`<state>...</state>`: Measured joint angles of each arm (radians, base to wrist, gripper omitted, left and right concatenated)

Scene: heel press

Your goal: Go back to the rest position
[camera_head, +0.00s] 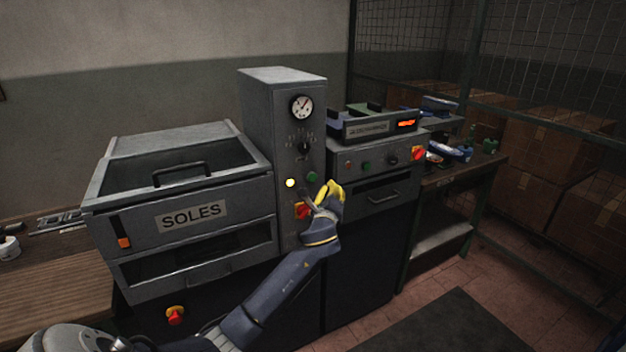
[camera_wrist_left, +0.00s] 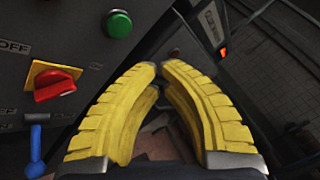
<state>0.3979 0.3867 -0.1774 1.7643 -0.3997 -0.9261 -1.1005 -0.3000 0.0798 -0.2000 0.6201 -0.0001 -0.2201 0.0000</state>
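My left gripper (camera_head: 331,189) is in front of the control column (camera_head: 262,120) of the press, just right of its lower controls. In the left wrist view its yellow fingers (camera_wrist_left: 159,70) meet at or very near their tips, with nothing between them. The red rotary switch (camera_head: 302,211) on its yellow plate sits just left of the gripper and also shows in the left wrist view (camera_wrist_left: 55,86). A green button (camera_head: 312,176) is above it. A lamp (camera_head: 290,183) glows pale yellow. My right gripper is not in view.
The SOLES cabinet (camera_head: 190,215) with its handle stands left of the column. A second unit (camera_head: 375,165) with a lit orange display stands right. A blue lever (camera_wrist_left: 36,140) is below the red switch. A side table (camera_head: 465,170) holds small items. The floor in front looks clear.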

